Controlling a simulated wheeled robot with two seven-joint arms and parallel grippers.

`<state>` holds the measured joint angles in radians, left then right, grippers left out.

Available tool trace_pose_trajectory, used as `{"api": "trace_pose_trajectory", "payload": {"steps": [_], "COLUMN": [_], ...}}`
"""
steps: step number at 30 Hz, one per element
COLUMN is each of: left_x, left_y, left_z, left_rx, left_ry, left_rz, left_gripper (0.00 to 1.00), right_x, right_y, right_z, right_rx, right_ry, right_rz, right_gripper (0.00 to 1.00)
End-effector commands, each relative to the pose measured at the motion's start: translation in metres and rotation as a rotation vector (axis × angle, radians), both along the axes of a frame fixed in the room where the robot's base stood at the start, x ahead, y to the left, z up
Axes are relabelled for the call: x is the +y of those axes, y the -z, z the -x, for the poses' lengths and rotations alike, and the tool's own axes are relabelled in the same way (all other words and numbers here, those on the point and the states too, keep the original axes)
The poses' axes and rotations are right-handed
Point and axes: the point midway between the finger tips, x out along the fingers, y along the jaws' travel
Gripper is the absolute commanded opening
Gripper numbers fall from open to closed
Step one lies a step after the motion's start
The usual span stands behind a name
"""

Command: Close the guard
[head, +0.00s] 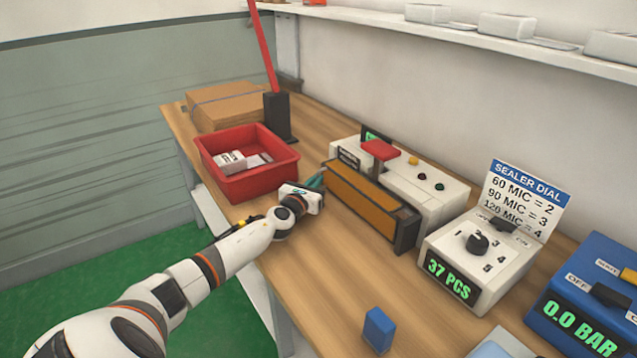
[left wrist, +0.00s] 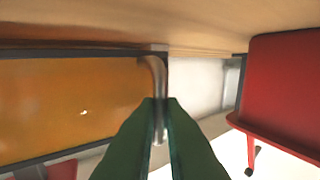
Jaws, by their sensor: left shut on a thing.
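The guard (head: 370,202) is an amber panel in a dark frame along the front of the white sealing machine (head: 440,188). In the left wrist view the amber panel (left wrist: 70,105) fills the left side, with a curved metal handle (left wrist: 157,75) at its end. My left gripper (head: 318,181) is at the guard's left end, beside the red bin. My right gripper is not in view.
A red bin (head: 262,184) with white boxes stands close left of my gripper. Right of the machine are a dial box (head: 475,262) and a blue unit (head: 590,300). The wooden table (head: 330,270) is clear before the guard.

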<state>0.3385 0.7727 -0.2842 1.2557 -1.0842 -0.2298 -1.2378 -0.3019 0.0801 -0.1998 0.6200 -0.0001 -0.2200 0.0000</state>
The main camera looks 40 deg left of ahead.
Motion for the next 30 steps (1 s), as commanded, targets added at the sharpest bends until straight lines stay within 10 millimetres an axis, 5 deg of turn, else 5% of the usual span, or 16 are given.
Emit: {"api": "trace_pose_trajectory", "payload": {"steps": [4, 6, 9, 20, 30], "left_x": [0.009, 0.009, 0.008, 0.003, -0.011], "left_y": [-0.009, -0.010, -0.009, -0.005, -0.004], "left_z": [0.000, -0.001, -0.001, 0.005, 0.061], "left_rx": [-0.015, -0.015, -0.013, -0.006, -0.004], "left_ry": [-0.020, -0.019, -0.016, -0.009, -0.007], "left_rz": [-0.004, -0.005, -0.004, -0.004, -0.004], "left_gripper": [0.00, 0.18, 0.31, 0.31, 0.31], "right_x": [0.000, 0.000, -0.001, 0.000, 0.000], "right_y": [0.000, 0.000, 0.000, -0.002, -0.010], "right_z": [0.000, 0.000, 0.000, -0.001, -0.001], "right_rx": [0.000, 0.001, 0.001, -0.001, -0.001], "right_ry": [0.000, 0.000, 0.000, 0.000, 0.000], "right_rz": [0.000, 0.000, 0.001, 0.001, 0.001], "right_gripper": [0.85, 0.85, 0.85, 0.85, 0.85]}}
